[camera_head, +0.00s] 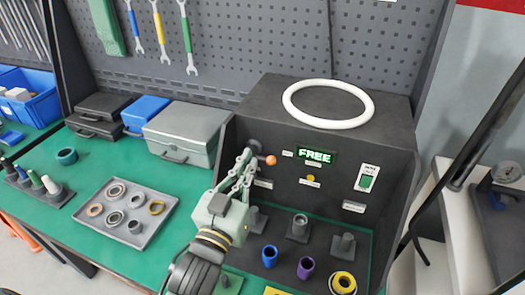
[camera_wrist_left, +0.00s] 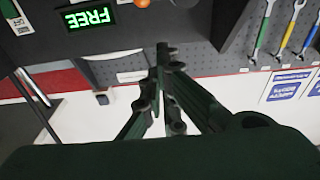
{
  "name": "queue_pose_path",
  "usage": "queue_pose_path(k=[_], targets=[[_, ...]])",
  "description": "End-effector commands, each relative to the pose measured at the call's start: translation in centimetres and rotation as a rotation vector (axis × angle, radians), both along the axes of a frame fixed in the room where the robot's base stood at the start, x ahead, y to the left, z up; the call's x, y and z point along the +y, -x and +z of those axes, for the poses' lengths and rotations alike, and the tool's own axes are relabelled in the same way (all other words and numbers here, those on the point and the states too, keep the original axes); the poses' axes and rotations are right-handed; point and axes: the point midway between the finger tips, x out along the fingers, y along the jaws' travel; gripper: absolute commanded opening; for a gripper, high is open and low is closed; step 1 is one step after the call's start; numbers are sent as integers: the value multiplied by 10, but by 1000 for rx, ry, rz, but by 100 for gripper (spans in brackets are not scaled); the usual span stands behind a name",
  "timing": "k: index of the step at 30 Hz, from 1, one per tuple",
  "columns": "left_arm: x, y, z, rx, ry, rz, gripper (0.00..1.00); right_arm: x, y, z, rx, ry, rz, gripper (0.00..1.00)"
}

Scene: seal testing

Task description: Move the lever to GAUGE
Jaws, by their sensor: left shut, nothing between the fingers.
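The test box (camera_head: 345,166) is dark grey, and its lit green display (camera_head: 315,155) reads FREE. The display also shows upside down in the left wrist view (camera_wrist_left: 91,18). The lever's orange knob (camera_head: 271,160) is on the left part of the box's front panel; a bit of it shows at the top edge of the left wrist view (camera_wrist_left: 142,3). My left gripper (camera_head: 245,158) is shut and empty. Its fingertips are close to the left of the knob; whether they touch it I cannot tell. My right gripper is not in view.
A white ring (camera_head: 327,121) lies on top of the box. Blue, purple and yellow-black parts stand on the green surface before the panel, among grey posts. A tray (camera_head: 101,229) of rings and grey cases (camera_head: 183,150) stand to the left. A green switch (camera_head: 366,181) is at the panel's right.

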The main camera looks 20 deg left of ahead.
Motion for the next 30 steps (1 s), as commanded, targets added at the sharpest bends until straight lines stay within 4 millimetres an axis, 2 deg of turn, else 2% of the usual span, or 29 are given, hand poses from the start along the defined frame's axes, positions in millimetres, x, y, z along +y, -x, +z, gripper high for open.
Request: queue_pose_path(k=[5,9,16,18,21,30], targets=[[-1,-24,8,-3,-2,0,0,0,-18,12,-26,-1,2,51],[-2,-54,13,-2,-2,0,0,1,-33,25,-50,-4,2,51],[-3,-100,16,2,-2,1,0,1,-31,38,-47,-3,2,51],[-3,-93,-3,9,2,2,0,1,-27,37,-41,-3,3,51],[-3,-90,-15,6,1,2,0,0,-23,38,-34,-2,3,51],[-3,-88,-26,2,0,1,0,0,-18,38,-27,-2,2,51]])
